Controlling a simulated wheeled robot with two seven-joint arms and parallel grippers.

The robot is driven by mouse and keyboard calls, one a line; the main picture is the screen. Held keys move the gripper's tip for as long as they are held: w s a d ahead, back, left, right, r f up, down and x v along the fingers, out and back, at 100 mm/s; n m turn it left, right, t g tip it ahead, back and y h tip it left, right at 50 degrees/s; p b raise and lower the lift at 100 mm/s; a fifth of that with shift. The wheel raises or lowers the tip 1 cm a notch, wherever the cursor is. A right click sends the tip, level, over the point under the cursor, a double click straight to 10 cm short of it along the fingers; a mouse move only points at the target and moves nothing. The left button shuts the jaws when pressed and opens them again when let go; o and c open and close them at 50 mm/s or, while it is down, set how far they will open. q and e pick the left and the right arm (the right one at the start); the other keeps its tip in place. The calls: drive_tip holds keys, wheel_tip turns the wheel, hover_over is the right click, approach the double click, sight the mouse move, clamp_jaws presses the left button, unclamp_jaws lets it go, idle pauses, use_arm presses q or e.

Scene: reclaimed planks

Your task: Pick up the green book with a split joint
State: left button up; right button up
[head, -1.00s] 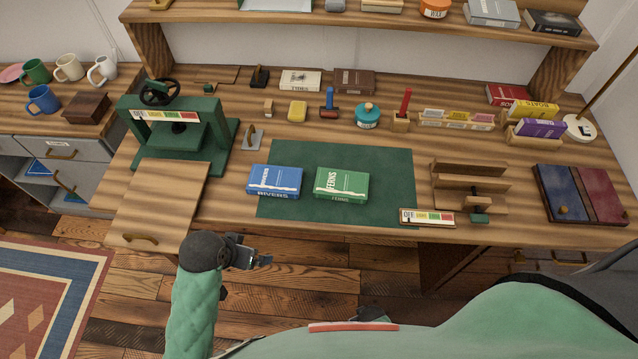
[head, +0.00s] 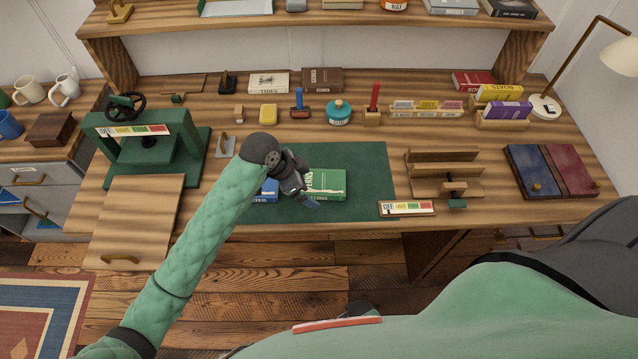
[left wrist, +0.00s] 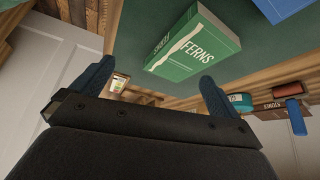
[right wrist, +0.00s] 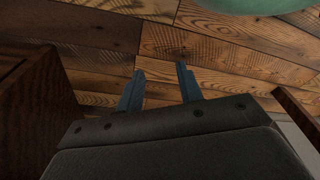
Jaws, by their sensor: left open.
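The green book, titled FERNS (head: 328,186), lies flat on the dark green mat (head: 372,160). A white jagged split mark runs across its cover. It also shows in the left wrist view (left wrist: 196,46), ahead of the fingers. My left gripper (head: 308,200) is at the book's left side in the head view, open and empty, and covers part of it. I cannot tell whether it touches the book. The blue book (head: 265,190) lies left of it, mostly hidden by my left arm. My right gripper (right wrist: 160,88) points at the floor with its fingers apart and nothing between them.
A green press (head: 145,140) stands at the left. A wooden rack (head: 445,175) and a small gauge card (head: 407,208) are right of the mat. Several tools stand along the back, including a teal pot (head: 338,112). The mat's right part is clear.

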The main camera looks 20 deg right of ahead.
sight(318, 182)
use_arm(q)
drive_tip(key=w+m, duration=0.1)
drive_tip(key=w+d+m, duration=0.1)
drive_tip(key=w+y, duration=0.1)
drive_tip(key=shift+w+d+r+m+g, duration=0.15)
drive_tip(key=shift+d+m+g, duration=0.15)
drive_tip(key=shift+m+g, duration=0.1)
drive_tip(key=shift+w, duration=0.35)
drive_tip(key=shift+w+m, duration=0.5)
drive_tip(key=shift+d+f+g, duration=0.1)
drive_tip(key=shift+f+g, duration=0.15)
drive_tip(key=shift+g, duration=0.05)
drive_tip(key=shift+d+f+p, duration=0.2)
drive_tip(key=shift+f+p, duration=0.15)
drive_tip(key=shift+d+f+y, duration=0.2)
drive_tip(key=shift+f+y, duration=0.1)
drive_tip(key=shift+f, duration=0.3)
drive_tip(key=p+x, duration=0.3)
drive_tip(key=x, duration=0.1)
drive_tip(key=shift+w+d+f, duration=0.1)
drive_tip(key=shift+d+f, duration=0.1)
drive_tip(key=shift+f, duration=0.4)
use_arm(e)
drive_tip(key=s+d+f, duration=0.3)
drive_tip(key=s+f, duration=0.2)
drive_tip(key=f, duration=0.1)
drive_tip(key=shift+d, duration=0.4)
drive_tip(key=shift+s, duration=0.1)
